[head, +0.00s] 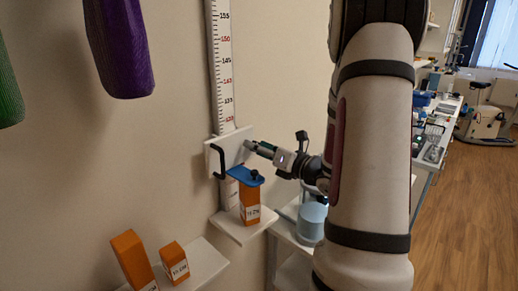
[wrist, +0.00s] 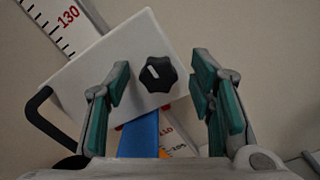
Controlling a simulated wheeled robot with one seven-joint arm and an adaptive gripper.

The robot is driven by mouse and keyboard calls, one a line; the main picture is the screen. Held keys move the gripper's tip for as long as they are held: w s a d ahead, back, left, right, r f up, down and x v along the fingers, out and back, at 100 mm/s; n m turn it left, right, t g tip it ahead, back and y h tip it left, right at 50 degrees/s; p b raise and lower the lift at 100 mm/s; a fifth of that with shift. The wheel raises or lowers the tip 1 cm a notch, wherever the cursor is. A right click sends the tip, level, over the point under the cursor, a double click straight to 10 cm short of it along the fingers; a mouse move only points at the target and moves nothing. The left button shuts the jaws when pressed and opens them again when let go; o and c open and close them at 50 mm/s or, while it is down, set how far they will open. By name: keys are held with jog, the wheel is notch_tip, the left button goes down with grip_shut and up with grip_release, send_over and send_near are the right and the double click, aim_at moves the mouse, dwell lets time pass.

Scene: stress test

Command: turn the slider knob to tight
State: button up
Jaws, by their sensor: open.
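The slider knob (wrist: 158,74) is black with a ribbed edge and a white pointer mark. It sits on a white slider plate (wrist: 95,62), which also shows in the head view (head: 228,152). In the wrist view my gripper (wrist: 163,85) is open, with one teal-padded finger to each side of the knob and gaps between. In the head view my gripper (head: 254,147) reaches the plate from the right and hides the knob. No "tight" marking is readable.
A numbered ruler (head: 226,70) runs up the wall behind the plate. A blue arm (head: 245,176) juts below the plate over an orange block (head: 249,204) on a small white shelf (head: 243,230). A black handle (wrist: 45,118) curves from the plate's left side. More orange blocks (head: 133,258) stand lower left.

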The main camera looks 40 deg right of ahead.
jog(key=s, duration=1.2)
jog(key=shift+d, duration=0.25)
jog(key=shift+a, duration=0.1)
